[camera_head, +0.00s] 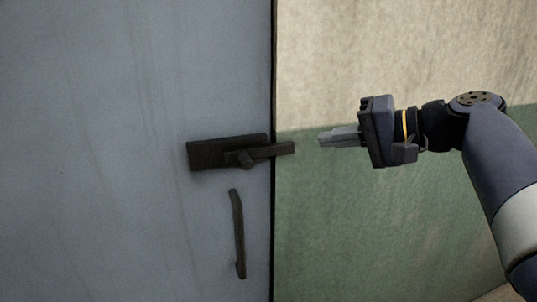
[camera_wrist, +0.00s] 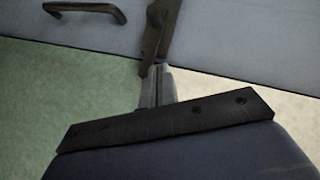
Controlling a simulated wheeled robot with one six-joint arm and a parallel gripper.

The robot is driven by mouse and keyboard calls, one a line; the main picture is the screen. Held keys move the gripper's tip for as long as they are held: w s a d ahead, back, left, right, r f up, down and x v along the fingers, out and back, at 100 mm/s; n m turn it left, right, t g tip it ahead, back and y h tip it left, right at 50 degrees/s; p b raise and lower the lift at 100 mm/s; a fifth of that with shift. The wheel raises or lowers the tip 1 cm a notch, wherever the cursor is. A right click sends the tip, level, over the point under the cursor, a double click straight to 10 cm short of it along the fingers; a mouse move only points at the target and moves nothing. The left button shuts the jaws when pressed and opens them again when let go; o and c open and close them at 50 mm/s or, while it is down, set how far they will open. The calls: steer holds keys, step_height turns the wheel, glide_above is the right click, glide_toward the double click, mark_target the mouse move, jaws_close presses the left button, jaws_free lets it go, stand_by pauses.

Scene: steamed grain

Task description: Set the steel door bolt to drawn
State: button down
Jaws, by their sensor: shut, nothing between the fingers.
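The dark steel door bolt (camera_head: 228,153) is mounted on the blue-grey door near its right edge. Its bar (camera_head: 280,150) sticks out to the right, past the door edge and over the wall side. A small knob (camera_head: 246,158) sits on the bolt's front. My gripper (camera_head: 322,139) is shut and empty, to the right of the bar's end, with its fingers pointing left. A gap shows between fingertips and bar in the head view. In the wrist view the bolt (camera_wrist: 158,28) shows just beyond my fingertips (camera_wrist: 156,72), which partly cover its near end.
A dark pull handle (camera_head: 238,232) hangs on the door (camera_head: 100,120) below the bolt; it also shows in the wrist view (camera_wrist: 85,9). The wall (camera_head: 340,230), cream above and green below, lies right of the door's edge. Nothing else stands around the bolt.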

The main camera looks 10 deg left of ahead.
steer(key=p, duration=0.2)
glide_toward(240, 159)
steer(key=w, duration=0.5)
steer(key=shift+s+a+f, duration=0.3)
steer(key=shift+s+a, duration=0.05)
steer(key=shift+a, duration=0.25)
steer(key=shift+s+a+f, duration=0.25)
steer(key=shift+s+a, duration=0.1)
steer(key=shift+a, duration=0.25)
steer(key=shift+s+a+f, duration=0.35)
steer(key=shift+a+f, duration=0.05)
steer(key=shift+a, duration=0.1)
steer(key=s+a, duration=0.1)
steer(key=s+a+b, duration=0.1)
steer(key=a, duration=0.1)
steer(key=s+a, duration=0.1)
steer(key=shift+a+b, duration=0.3)
steer(key=shift+a, duration=0.05)
steer(key=shift+w+r, duration=0.1)
